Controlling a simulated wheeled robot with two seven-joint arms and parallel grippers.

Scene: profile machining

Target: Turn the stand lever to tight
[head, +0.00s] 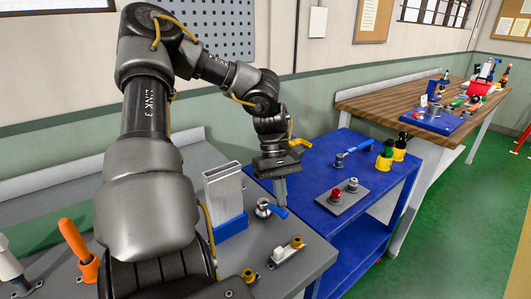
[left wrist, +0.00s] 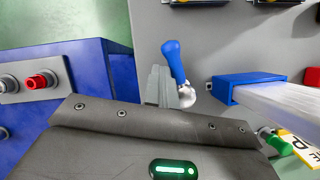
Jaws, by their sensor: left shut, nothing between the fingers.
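The stand lever has a blue handle (head: 277,211) and a round metal hub (head: 262,208). It sits on the grey bench just right of the blue stand (head: 232,226), which holds an upright silver profile (head: 224,187). In the left wrist view, the blue handle (left wrist: 174,60) points up and slightly left from its metal hub (left wrist: 187,97). My left gripper (head: 282,200) points down beside the handle, shut and empty. Its fingers (left wrist: 159,86) show left of the hub; I cannot tell whether they touch the lever. My right gripper is not in view.
A blue table (head: 315,160) adjoins the bench, with a red button (head: 335,195) on a grey plate and yellow-black bottles (head: 385,158). Yellow-knobbed fittings (head: 297,243) lie near the bench's front. An orange handle (head: 78,245) stands at left.

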